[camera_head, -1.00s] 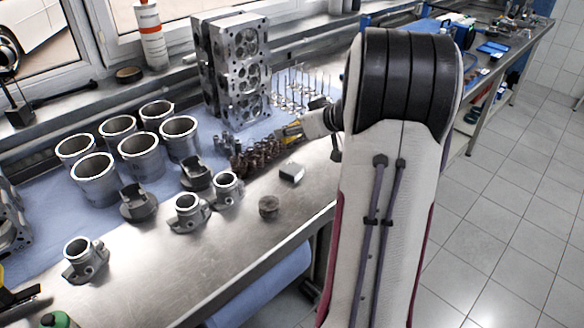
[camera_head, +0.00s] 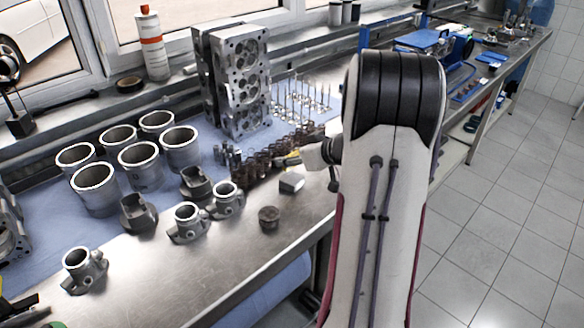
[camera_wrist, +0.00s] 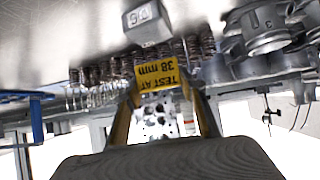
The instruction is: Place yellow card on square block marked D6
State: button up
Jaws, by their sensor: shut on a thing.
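The yellow card (camera_wrist: 157,75) shows in the wrist view between the fingers of my gripper (camera_wrist: 163,92), which is shut on it. Its dark print reads "TEST AT 38 mm" upside down. In the head view my gripper (camera_head: 299,157) and a thin strip of the card are just behind the small grey square block (camera_head: 291,183). The block stands on the bare steel bench. In the wrist view the block (camera_wrist: 148,24) is just above the card in the picture, its marked pale top upside down and hard to read. I see no contact between card and block.
Valve springs (camera_head: 262,160) stand in rows close beside my gripper. A cylinder head (camera_head: 240,80), valves (camera_head: 306,97) and cylinder liners (camera_head: 140,163) stand farther back or left. A small round part (camera_head: 268,217) lies near the block. The steel front strip (camera_head: 215,258) is mostly clear.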

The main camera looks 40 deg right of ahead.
aim_at(294, 167)
jog(key=shift+f, duration=1.85)
jog(key=shift+f, duration=0.1)
jog(key=o, duration=1)
jog(key=shift+s+r, duration=0.5)
jog(key=shift+s, duration=0.05)
jog(key=v, duration=1)
jog(key=shift+s+r, duration=0.2)
jog(key=shift+s, duration=0.1)
